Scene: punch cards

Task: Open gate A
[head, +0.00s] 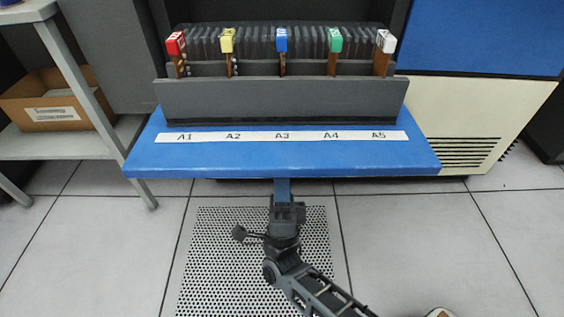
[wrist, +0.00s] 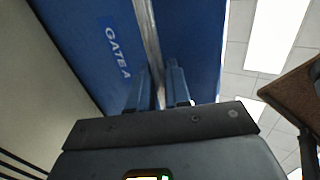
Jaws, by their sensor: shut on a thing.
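Gate A (wrist: 92,28) is a blue panel labelled "GATE A" that fills the upper left and middle of the wrist view. A pale metal bar (wrist: 152,45) runs along it and down between my fingers; it looks like the gate's handle. My gripper (wrist: 158,88) is shut on this bar, one finger on each side. The exact contact is dark and partly hidden. In the head view my gripper (head: 282,188) reaches to the front edge of the blue shelf, and the gate's label and handle are not visible there.
The blue shelf (head: 290,157) above my gripper has slots labelled A1 to A5 and a grey rack (head: 285,100) of dark cards with coloured tabs. A side shelf (head: 75,140) with a cardboard box (head: 50,108) stands left.

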